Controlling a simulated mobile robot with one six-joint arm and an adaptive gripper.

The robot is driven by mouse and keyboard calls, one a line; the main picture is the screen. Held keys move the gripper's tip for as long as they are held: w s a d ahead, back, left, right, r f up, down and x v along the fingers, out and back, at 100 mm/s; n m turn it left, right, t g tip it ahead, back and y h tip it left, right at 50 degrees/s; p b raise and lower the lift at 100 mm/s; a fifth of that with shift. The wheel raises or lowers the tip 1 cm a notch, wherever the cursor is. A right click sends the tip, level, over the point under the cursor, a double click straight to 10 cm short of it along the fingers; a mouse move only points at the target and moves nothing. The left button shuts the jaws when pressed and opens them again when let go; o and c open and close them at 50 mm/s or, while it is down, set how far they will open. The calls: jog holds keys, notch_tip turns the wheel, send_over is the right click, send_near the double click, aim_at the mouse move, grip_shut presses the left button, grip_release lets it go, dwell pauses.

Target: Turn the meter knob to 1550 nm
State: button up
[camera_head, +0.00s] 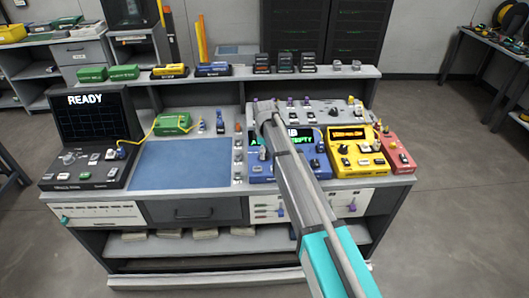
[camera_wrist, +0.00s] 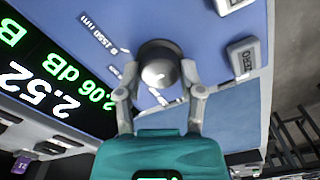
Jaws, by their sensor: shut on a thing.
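The blue meter (camera_wrist: 205,25) fills much of the wrist view; it also shows in the head view (camera_head: 262,171), partly behind my arm. Its dark round knob (camera_wrist: 159,66) has a light centre. My gripper (camera_wrist: 160,80) is shut on the knob, one finger on each side. A "1550 nm" label (camera_wrist: 99,34) with a white tick is printed up and left of the knob. Other ticks lie lower around it, partly covered by the fingers. I cannot tell which mark the knob points to. In the head view my arm hides the knob and fingertips.
The meter's display (camera_wrist: 55,75) reads 2.52 and 2.06 dB in the wrist view. A ZERO button (camera_wrist: 243,59) is right of the knob. A yellow device (camera_head: 357,160) and a red one (camera_head: 397,155) stand right of the meter; a blue mat (camera_head: 180,163) lies left.

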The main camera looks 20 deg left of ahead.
jog(key=m, duration=0.5)
jog(key=shift+s, duration=0.1)
jog(key=m, duration=0.4)
jog(key=shift+m, duration=0.4)
dwell(0.4)
jog(key=o, duration=1.2)
